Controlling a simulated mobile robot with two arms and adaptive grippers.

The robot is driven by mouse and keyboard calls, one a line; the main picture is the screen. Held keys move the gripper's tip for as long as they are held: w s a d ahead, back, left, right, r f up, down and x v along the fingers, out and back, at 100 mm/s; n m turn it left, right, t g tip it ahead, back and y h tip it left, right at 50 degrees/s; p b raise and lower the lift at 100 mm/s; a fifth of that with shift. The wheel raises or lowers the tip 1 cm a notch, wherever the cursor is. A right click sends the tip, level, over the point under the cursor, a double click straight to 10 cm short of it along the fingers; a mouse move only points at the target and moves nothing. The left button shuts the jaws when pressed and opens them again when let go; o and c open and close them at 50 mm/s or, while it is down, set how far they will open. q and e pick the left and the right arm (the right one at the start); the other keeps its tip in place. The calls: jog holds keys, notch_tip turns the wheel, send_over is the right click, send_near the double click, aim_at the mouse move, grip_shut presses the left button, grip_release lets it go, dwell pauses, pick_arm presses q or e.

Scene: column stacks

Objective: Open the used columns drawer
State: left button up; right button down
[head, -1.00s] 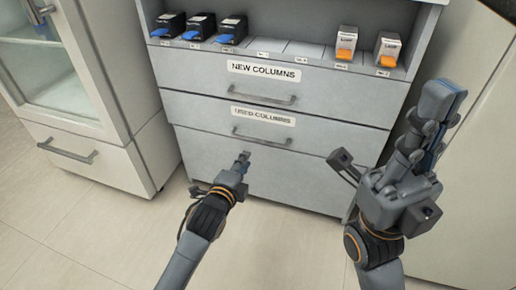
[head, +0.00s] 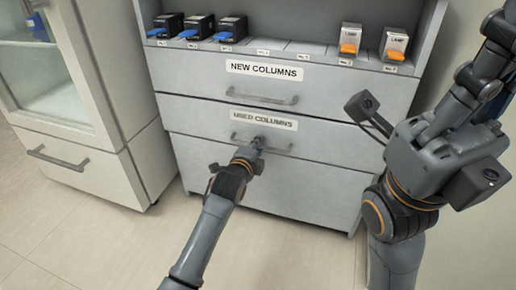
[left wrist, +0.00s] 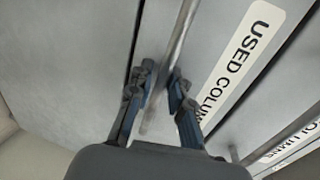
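The used columns drawer (head: 200,125) is the grey front with the "USED COLUMNS" label (head: 263,119), below the new columns drawer. It looks shut, in line with the fronts around it. Its bar handle (head: 280,148) runs under the label. My left gripper (head: 258,143) is at the middle of this handle. In the left wrist view, the handle bar (left wrist: 182,35) passes between the two parted fingers (left wrist: 161,75), with gaps visible beside it. My right gripper (head: 490,60) is raised at the right edge, partly cut off, away from the drawer; its finger opening is unclear.
The new columns drawer (head: 190,105) above is shut. The shelf holds several dark boxes with blue tabs (head: 199,27) and two white boxes with orange parts (head: 350,38). A glass-door cabinet (head: 75,100) stands left. The floor (head: 90,235) in front is clear.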

pick_arm(q)
grip_shut()
